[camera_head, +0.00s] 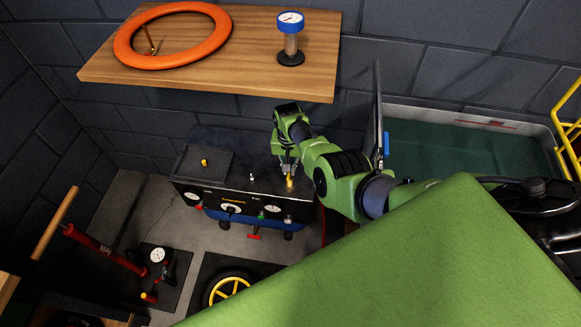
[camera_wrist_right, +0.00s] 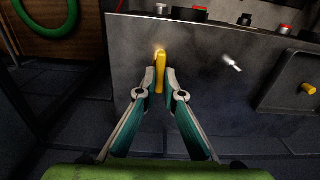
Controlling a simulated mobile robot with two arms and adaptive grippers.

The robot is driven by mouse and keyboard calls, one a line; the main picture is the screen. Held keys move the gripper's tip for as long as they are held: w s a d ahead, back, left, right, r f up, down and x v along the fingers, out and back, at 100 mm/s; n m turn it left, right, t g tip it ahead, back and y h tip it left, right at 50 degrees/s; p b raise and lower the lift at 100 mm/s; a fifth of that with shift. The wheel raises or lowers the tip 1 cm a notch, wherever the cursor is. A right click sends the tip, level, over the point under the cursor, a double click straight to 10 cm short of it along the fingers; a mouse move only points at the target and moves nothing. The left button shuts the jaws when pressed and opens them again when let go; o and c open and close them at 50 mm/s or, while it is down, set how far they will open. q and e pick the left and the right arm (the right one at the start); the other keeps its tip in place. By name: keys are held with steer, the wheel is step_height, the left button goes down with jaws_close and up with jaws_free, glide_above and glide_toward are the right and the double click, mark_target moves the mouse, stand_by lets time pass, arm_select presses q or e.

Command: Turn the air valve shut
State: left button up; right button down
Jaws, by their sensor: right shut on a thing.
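The air valve has a small yellow lever handle (camera_wrist_right: 160,73) on the metal top of a dark compressor box (camera_head: 250,186). In the right wrist view the lever points along the view, toward the gripper's base. My right gripper (camera_wrist_right: 160,80) has its two fingertips closed in on either side of the lever. In the head view the right gripper (camera_head: 288,168) reaches down to the box's right end, and the yellow lever (camera_head: 290,182) shows just below its fingers. My left gripper is in neither view.
A wooden shelf (camera_head: 255,70) above the box carries an orange ring (camera_head: 172,58) and a blue-topped gauge (camera_head: 290,40). A silver toggle (camera_wrist_right: 231,62) and a yellow knob (camera_wrist_right: 308,88) are nearby. A red pump (camera_head: 105,248) and yellow-spoked wheel (camera_head: 229,291) are on the floor.

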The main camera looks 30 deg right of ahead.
steer(key=shift+s+a+f+m, duration=0.3)
steer(key=shift+s+a, duration=0.15)
steer(key=c, duration=2.3)
jaws_free()
steer(key=shift+o, duration=0.7)
steer(key=shift+w+r, duration=0.25)
steer(key=shift+r, duration=0.2)
step_height(320, 180, up, 12)
steer(key=shift+a+f, duration=0.15)
steer(key=shift+a, duration=0.1)
steer(key=shift+s, duration=0.1)
